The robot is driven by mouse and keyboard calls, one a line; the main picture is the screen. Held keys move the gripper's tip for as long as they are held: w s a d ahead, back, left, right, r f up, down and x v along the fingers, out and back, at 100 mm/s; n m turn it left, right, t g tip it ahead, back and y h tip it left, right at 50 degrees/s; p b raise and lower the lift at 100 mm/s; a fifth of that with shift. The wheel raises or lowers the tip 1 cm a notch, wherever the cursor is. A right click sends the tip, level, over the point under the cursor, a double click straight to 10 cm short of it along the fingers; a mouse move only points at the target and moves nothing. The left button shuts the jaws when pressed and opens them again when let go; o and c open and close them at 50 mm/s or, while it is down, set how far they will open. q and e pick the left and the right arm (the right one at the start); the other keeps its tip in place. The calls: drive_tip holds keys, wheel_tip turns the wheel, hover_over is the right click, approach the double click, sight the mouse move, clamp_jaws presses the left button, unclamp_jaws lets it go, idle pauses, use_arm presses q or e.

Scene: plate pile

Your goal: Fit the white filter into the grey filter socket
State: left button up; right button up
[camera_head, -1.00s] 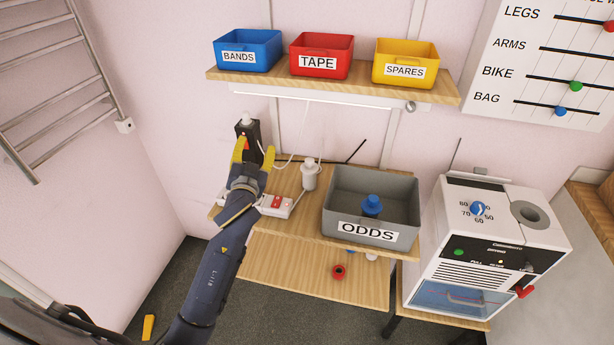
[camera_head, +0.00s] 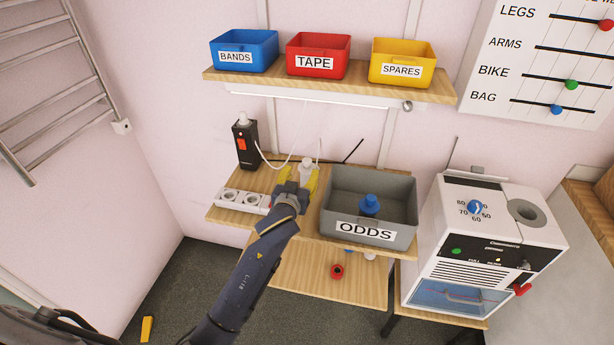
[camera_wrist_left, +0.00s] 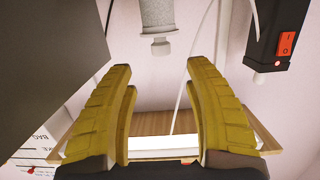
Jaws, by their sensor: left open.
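The white filter (camera_head: 306,165) stands on the wooden table, left of the grey ODDS bin. My left gripper (camera_head: 297,178) is open and empty, right at the filter, and its yellow fingers partly hide it in the head view. In the left wrist view the filter (camera_wrist_left: 158,18) shows at the top, beyond the open fingertips (camera_wrist_left: 160,66) and roughly in line with the gap between them. The grey filter socket (camera_head: 527,212) is a round opening on top of the white machine at the right. My right gripper is not in view.
The grey ODDS bin (camera_head: 389,240) holds a blue object (camera_head: 370,205) and stands close right of the gripper. A white power strip (camera_head: 243,200) and a black box with a red switch (camera_head: 246,145) are at the left. Blue, red and yellow bins line the shelf above.

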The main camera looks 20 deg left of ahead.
sight(306, 163)
use_arm(q)
drive_tip(key=shift+w+a+f, duration=0.15)
drive_tip(key=shift+w+f, duration=0.1)
drive_tip(key=shift+w, duration=1.2)
drive_tip(key=shift+w+a+f, duration=0.1)
drive_tip(key=shift+w+f, duration=0.1)
drive_tip(key=shift+w, duration=1.3)
drive_tip(key=shift+w+a+f, duration=0.15)
drive_tip(key=shift+w+f, duration=0.1)
drive_tip(key=shift+w, duration=1.2)
drive_tip(key=shift+c, duration=0.4)
clamp_jaws()
